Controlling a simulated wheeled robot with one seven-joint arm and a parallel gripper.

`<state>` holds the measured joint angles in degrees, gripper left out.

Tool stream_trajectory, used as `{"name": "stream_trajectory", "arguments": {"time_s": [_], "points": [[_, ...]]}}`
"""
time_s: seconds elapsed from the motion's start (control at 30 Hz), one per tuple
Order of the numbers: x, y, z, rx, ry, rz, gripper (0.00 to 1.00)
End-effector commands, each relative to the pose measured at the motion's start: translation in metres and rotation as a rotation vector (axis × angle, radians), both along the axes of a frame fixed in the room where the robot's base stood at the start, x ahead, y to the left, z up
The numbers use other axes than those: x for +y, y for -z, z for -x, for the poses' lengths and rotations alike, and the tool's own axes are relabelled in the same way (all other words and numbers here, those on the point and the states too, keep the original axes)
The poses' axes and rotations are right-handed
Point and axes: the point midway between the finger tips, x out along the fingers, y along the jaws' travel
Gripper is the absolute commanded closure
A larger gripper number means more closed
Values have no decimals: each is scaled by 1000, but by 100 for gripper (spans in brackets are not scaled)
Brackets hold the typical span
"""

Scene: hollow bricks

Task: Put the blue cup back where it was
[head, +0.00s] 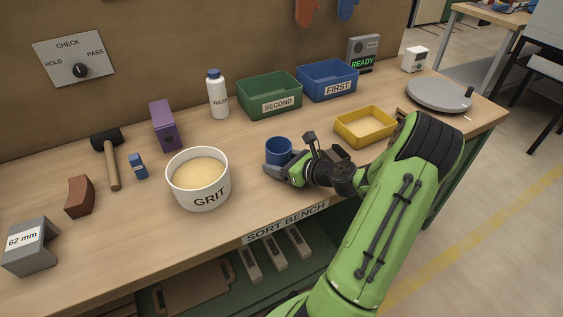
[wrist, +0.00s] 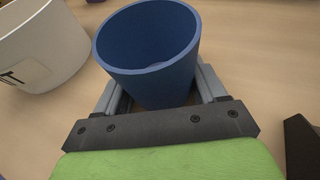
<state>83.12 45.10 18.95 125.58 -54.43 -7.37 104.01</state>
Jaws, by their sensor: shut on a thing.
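The blue cup (head: 279,150) is upright in the middle of the bench, just right of the white GRIT tub, with its opening up. My gripper (head: 272,168) reaches it low from the right and front. In the wrist view the blue cup (wrist: 150,55) sits between the two grey fingers (wrist: 160,95), which are shut on its sides. The inside of the cup looks empty. Whether its base touches the bench top cannot be told, as my gripper hides the lower part.
The white GRIT tub (head: 198,190), full of pale grit, stands close on the left. A yellow tray (head: 365,140) lies to the right. Green SECOND (head: 249,110) and blue FIRST (head: 310,95) bins and a WASH bottle (head: 218,101) stand behind. Bare bench lies between the cup and bins.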

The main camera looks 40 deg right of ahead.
Motion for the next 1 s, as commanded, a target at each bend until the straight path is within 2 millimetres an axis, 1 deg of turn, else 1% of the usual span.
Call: {"name": "stream_trajectory", "arguments": {"time_s": [0.03,0.07,0.23,0.27,0.47,0.57,0.67,0.8,1.0], "points": [[3,18,6,50,-7,-6,100],[3,18,6,50,-8,-5,28],[3,18,6,50,-8,-5,2],[3,18,5,50,-9,-5,0],[3,18,6,50,-9,-4,0],[2,15,13,50,-7,-6,0],[-1,5,31,43,0,-7,0],[-8,-14,68,32,8,-4,0],[-14,-40,118,8,13,1,0]]}}
